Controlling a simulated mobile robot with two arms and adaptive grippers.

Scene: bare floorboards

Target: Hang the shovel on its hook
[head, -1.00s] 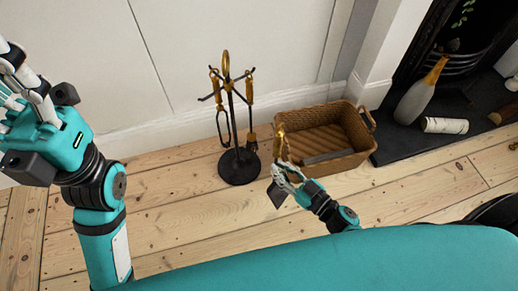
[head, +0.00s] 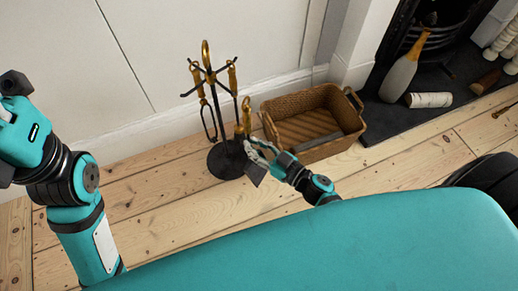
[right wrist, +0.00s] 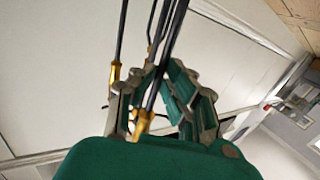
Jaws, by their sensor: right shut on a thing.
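The shovel (head: 246,112) has a gold handle, upright above my right gripper (head: 256,151); its lower end is hidden or too small to make out. The right gripper is shut on it, just right of the black tool stand (head: 225,168). In the right wrist view, a dark rod of the shovel (right wrist: 153,97) runs between the green-padded fingers (right wrist: 160,88). The stand has a gold loop on top and dark hook arms; the left arm (head: 186,94) looks bare. My left gripper (head: 18,125) is at the left edge, its fingertips cut off.
Gold-handled tongs (head: 208,118) and another gold-handled tool (head: 232,76) hang on the stand. A wicker basket (head: 345,141) stands close to the right of my right gripper. A bottle (head: 400,75) and a white roll (head: 429,100) are on the dark hearth. The wall is behind.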

